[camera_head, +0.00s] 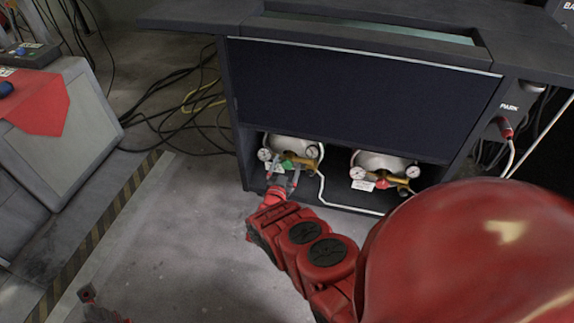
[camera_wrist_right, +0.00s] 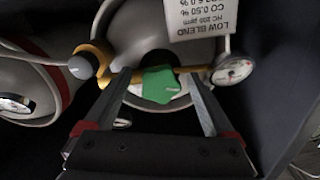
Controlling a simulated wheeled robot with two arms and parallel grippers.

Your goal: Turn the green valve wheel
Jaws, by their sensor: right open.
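The green valve wheel (camera_wrist_right: 160,84) sits on a brass fitting in front of a pale gas cylinder, and it also shows small in the head view (camera_head: 289,166). My right gripper (camera_wrist_right: 160,75) is open, with one finger on each side of the wheel. Gaps show between the wheel and both fingers in the right wrist view. Whether the wheel's depth matches the fingertips is hard to tell. In the head view my right gripper (camera_head: 283,181) reaches into the low opening of the dark cabinet.
A second cylinder (camera_head: 383,164) with gauges and a red valve (camera_head: 382,184) stands to the right. A white label (camera_wrist_right: 201,17) and a gauge (camera_wrist_right: 232,70) are close to the wheel. The cabinet (camera_head: 360,95) overhangs the cylinders. Black cables (camera_head: 180,115) lie on the floor at left.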

